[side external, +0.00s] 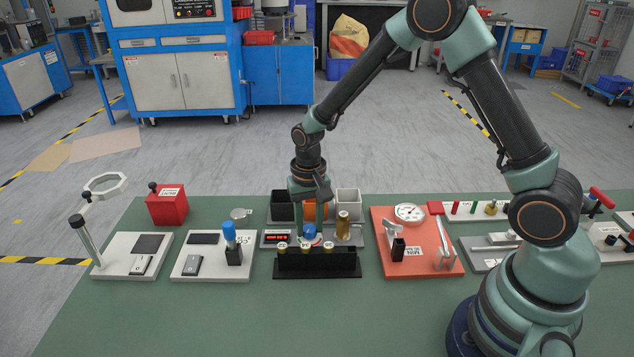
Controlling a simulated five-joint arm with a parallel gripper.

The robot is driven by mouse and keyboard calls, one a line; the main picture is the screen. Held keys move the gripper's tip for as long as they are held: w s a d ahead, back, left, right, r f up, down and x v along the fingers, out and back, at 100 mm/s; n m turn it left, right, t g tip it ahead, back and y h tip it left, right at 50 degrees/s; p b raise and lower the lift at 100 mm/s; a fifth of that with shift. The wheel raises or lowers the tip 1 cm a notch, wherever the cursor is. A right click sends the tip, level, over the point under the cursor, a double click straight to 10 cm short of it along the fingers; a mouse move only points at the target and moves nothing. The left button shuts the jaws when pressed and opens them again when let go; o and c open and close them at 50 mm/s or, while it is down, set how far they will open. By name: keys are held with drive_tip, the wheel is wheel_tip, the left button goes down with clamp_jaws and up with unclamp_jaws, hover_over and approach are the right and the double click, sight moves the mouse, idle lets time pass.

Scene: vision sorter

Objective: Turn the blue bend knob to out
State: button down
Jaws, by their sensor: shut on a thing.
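A small blue knob (309,232) shows at the middle of the bench, behind a black rack (316,263) with several gold-topped pieces. My gripper (309,226) points straight down at it, and its jaws are shut on the blue knob. The fingers and the rack hide much of the knob, so its pointer direction cannot be read. A small red display (277,237) sits just left of the knob, and a brass cylinder (343,224) stands just right of it.
Black, orange and white bins (348,200) stand behind my gripper. A white board with a blue-topped lever (230,237) is to the left. A red board with a gauge (409,213) is to the right. The green bench front (300,320) is clear.

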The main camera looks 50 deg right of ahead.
drive_tip(key=n, duration=0.5)
drive_tip(key=shift+n, duration=0.3)
drive_tip(key=n, duration=1)
drive_tip(key=shift+n, duration=0.4)
drive_tip(key=shift+r+n, duration=0.1)
drive_tip(key=shift+n, duration=2.1)
drive_tip(key=shift+c, duration=2.4)
unclamp_jaws()
